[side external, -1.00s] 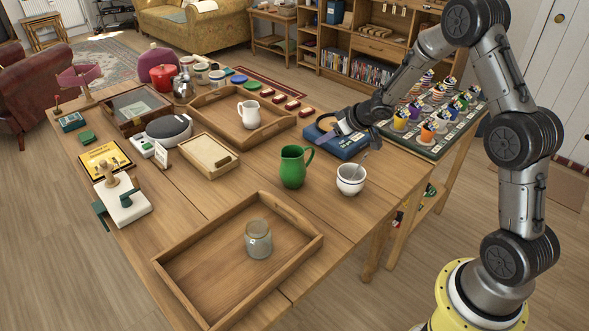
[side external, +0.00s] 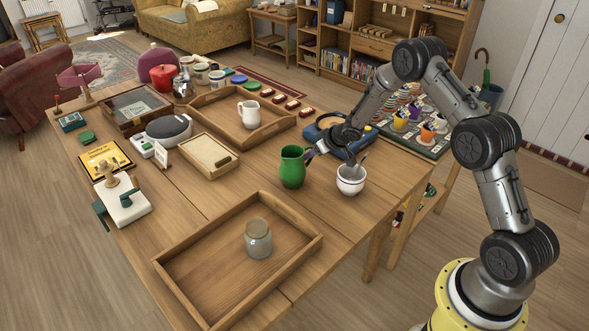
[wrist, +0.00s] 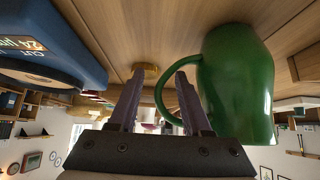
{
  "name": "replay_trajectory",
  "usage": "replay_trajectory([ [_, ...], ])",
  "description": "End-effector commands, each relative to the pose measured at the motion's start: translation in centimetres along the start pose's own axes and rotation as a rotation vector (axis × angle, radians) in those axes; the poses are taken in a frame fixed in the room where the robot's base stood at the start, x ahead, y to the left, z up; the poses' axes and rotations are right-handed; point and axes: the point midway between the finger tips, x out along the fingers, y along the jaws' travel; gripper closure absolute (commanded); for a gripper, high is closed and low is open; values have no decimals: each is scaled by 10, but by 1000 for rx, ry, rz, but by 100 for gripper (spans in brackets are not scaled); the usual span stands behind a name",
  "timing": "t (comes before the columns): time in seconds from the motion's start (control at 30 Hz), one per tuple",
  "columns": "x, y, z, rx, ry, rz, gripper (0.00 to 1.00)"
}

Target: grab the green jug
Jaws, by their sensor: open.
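The green jug (side external: 293,167) stands upright on the wooden table, its handle on the right side, towards my gripper (side external: 320,149). In the wrist view, which looks upside down, the jug (wrist: 238,85) fills the right side. Its handle (wrist: 160,101) reaches into the space between the two fingers of my gripper (wrist: 160,74). The right finger overlaps the handle loop in the picture; I cannot tell whether it touches or passes through it. The fingers are apart, with nothing clamped between them.
A white bowl with a utensil (side external: 350,180) stands close by at the front right of the jug. A blue box (side external: 352,145) lies behind my gripper. A wooden tray (side external: 200,258) with a glass jar (side external: 258,240) is in front; another tray holds a white jug (side external: 249,113).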

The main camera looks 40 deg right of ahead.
Motion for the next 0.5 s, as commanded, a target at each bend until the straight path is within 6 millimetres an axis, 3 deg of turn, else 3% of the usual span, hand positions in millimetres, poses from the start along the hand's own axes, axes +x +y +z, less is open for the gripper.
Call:
replay_trajectory([
  [0.2,22,0,0,-1,0,0,52],
  [0.47,24,0,0,0,0,0,52],
  [0.5,24,0,0,0,0,0,57],
])
